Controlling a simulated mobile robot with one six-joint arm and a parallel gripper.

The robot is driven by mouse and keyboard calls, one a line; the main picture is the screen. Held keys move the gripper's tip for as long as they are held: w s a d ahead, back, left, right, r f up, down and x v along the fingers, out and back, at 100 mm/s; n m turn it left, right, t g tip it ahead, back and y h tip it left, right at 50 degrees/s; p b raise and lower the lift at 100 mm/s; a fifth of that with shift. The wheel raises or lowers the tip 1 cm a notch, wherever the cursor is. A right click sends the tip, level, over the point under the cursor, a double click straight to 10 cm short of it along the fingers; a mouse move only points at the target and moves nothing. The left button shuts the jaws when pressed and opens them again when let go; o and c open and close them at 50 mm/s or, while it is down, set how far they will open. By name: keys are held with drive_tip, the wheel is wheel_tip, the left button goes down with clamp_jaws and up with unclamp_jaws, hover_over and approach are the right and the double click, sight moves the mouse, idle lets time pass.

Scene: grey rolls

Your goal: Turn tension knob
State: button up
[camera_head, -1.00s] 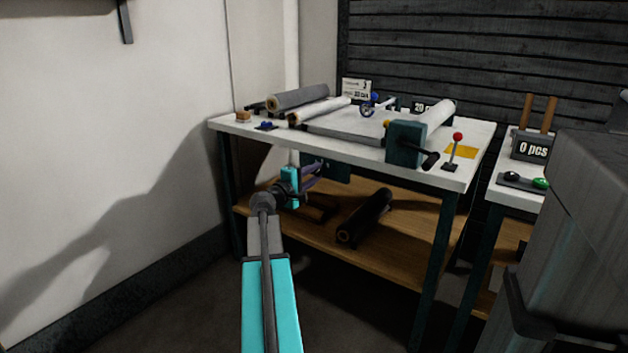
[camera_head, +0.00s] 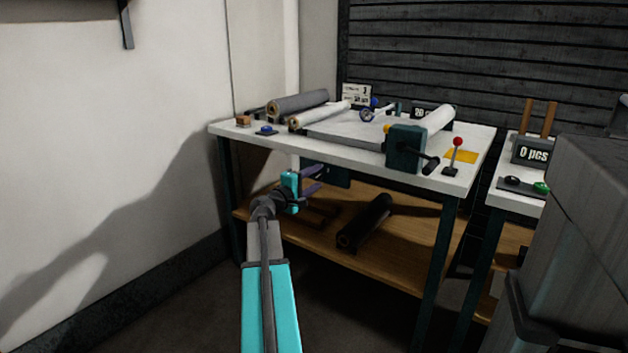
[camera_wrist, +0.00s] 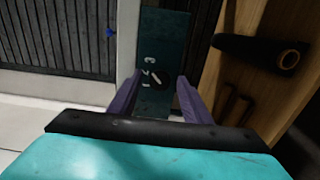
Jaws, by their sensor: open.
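The tension knob (camera_wrist: 160,79) appears as a small dark round knob with a pale pointer line. It sits on a teal panel (camera_wrist: 164,32) with white numerals beside the knob. In the head view the panel (camera_head: 339,177) hangs under the table's front edge, and the knob cannot be made out there. My gripper (camera_head: 322,172) is below the tabletop, pointing at the panel. In the wrist view my gripper (camera_wrist: 159,80) is open, its two purple fingers on either side of the knob in the picture. I cannot tell whether they touch it.
The white tabletop (camera_head: 290,140) lies above my gripper. A wooden shelf (camera_head: 300,245) with a dark roll (camera_head: 365,222) lies below. Rolls, a teal block (camera_head: 405,148) and a red-topped lever (camera_head: 455,153) stand on the table. A grey wall is at left.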

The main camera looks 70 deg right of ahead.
drive_tip(key=p+v, duration=0.3)
drive_tip(key=v, duration=1)
drive_tip(key=shift+a, duration=0.35)
drive_tip(key=shift+w, duration=0.15)
